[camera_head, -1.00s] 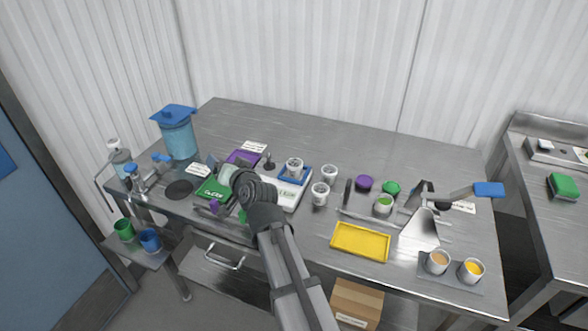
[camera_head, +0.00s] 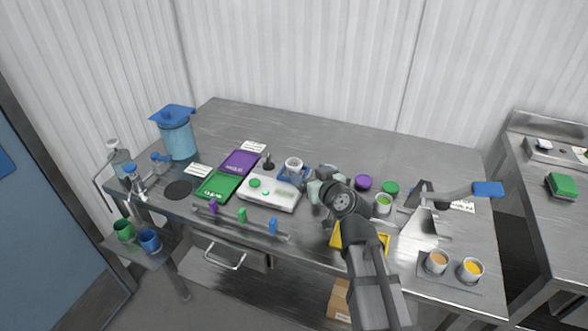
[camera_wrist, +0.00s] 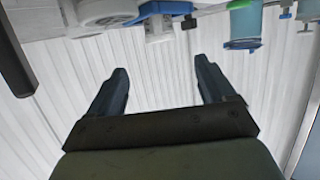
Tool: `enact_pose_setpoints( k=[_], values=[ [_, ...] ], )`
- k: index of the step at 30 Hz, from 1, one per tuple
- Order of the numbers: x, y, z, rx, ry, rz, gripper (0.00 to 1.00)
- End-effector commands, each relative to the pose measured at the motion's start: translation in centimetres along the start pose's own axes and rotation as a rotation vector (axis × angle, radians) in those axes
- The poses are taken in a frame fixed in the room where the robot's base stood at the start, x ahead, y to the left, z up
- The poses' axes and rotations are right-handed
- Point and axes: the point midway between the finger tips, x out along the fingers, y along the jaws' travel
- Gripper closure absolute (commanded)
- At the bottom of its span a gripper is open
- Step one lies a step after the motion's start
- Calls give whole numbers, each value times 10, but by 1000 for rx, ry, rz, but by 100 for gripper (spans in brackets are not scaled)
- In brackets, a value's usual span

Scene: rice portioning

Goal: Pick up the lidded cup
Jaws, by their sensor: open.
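My gripper (camera_head: 320,180) is in the middle of the table, in front of where white cups stand. In the wrist view my gripper (camera_wrist: 160,65) has its two fingers wide apart with nothing between them. A large white cup (camera_wrist: 100,12) shows at the top edge of that view, beyond the left finger and partly cut off. A white cup (camera_head: 294,165) stands in a blue holder (camera_head: 285,175) by the scale. A cup with a green top (camera_head: 383,204) stands right of my gripper. I cannot tell which cup carries a lid. My wrist hides part of the table.
A white scale (camera_head: 270,197) with a green round piece (camera_head: 255,183) is left of my gripper. A purple lid (camera_head: 364,182) and a green lid (camera_head: 390,187) lie right of it. A yellow tray (camera_head: 336,238) is partly under my arm. The table's back is clear.

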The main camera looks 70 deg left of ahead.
Motion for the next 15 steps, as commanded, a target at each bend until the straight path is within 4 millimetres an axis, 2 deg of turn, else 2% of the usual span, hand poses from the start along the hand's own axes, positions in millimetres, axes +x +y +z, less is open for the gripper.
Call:
enact_pose_setpoints(
  k=[1, 9, 15],
  values=[
    [12, 1, 0, 0, -1, 0, 17],
    [56, 1, -1, 1, 0, 0, 17],
    [66, 0, 1, 1, 0, 0, 17]
  ],
)
